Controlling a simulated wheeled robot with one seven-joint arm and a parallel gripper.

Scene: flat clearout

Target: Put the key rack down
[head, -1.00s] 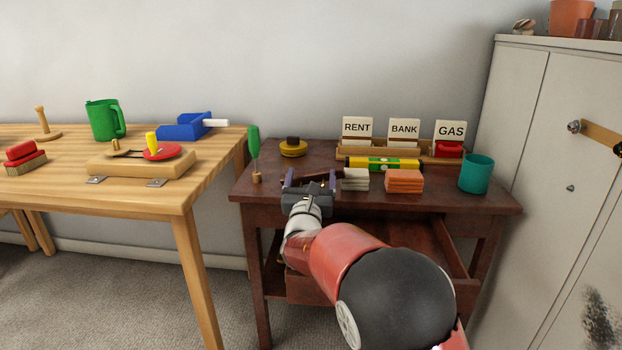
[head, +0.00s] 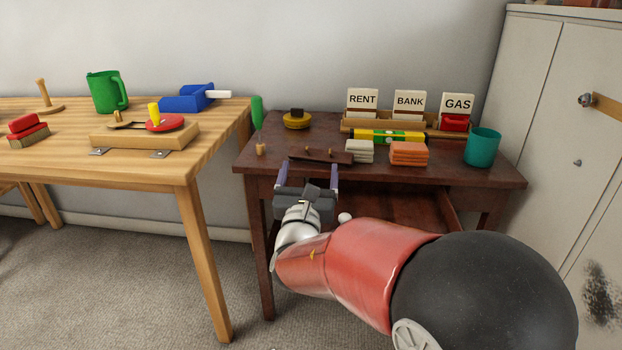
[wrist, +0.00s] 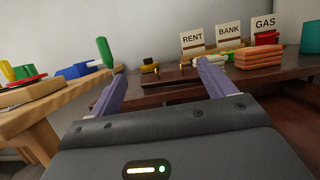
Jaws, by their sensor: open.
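The key rack (head: 321,156) is a dark brown bar with small pegs. It lies on the dark desk near the front edge, left of the stacked paper bundles. In the wrist view the key rack (wrist: 165,77) shows just beyond and between the fingertips. My gripper (head: 309,166) is open and empty at the desk's front edge, on the near side of the rack. Its two purple fingers spread wide in the wrist view (wrist: 161,72). Whether a fingertip still touches the rack is hard to tell.
The dark desk (head: 450,173) also bears a white bundle (head: 360,151), an orange bundle (head: 408,154), a yellow-green level (head: 388,137), a teal cup (head: 482,147) and a small wooden peg (head: 260,150). An open drawer is below. A light wood table (head: 60,165) stands left.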

